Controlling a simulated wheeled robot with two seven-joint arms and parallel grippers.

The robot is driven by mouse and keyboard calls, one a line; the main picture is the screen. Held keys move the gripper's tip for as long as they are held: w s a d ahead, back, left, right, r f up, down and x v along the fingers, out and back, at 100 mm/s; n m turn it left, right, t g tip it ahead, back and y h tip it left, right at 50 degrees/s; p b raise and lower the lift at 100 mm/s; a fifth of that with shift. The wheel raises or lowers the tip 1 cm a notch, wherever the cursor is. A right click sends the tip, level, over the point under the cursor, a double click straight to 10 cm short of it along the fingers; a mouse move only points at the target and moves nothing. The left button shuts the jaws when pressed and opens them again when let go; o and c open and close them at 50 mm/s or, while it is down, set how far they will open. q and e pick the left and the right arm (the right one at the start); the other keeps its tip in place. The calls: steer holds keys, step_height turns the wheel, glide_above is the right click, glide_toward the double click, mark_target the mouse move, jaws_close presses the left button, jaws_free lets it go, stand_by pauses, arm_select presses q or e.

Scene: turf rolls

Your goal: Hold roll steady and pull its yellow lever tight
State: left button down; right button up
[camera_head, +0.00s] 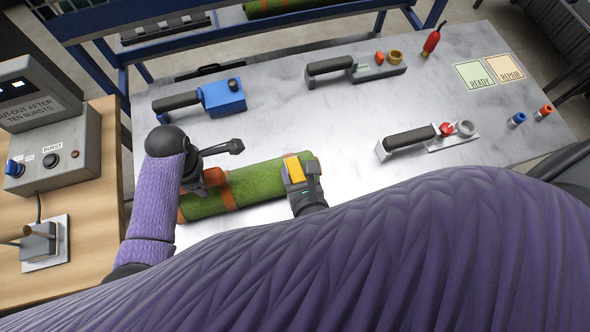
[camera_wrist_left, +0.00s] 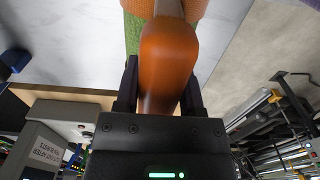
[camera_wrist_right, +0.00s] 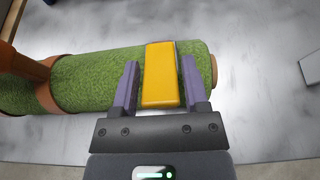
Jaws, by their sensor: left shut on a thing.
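The green turf roll (camera_head: 262,181) lies on the metal table with orange bands around it. My left gripper (camera_head: 203,182) is shut on an orange handle (camera_wrist_left: 168,65) at the left part of the roll. The yellow lever (camera_head: 293,168) is near the roll's right end. In the right wrist view the lever (camera_wrist_right: 160,75) stands between the fingers of my right gripper (camera_wrist_right: 159,72). That gripper is open, with a narrow gap beside the lever. My right forearm hides the front of the table in the head view.
A blue tool (camera_head: 222,97), a grey tool with an orange knob (camera_head: 378,70) and one with a red knob (camera_head: 440,137) lie behind and to the right. READY (camera_head: 474,74) and REPAIR (camera_head: 505,67) patches are at the back right. A control box (camera_head: 50,150) stands left.

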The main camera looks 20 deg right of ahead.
jaws_close()
stand_by(1.1)
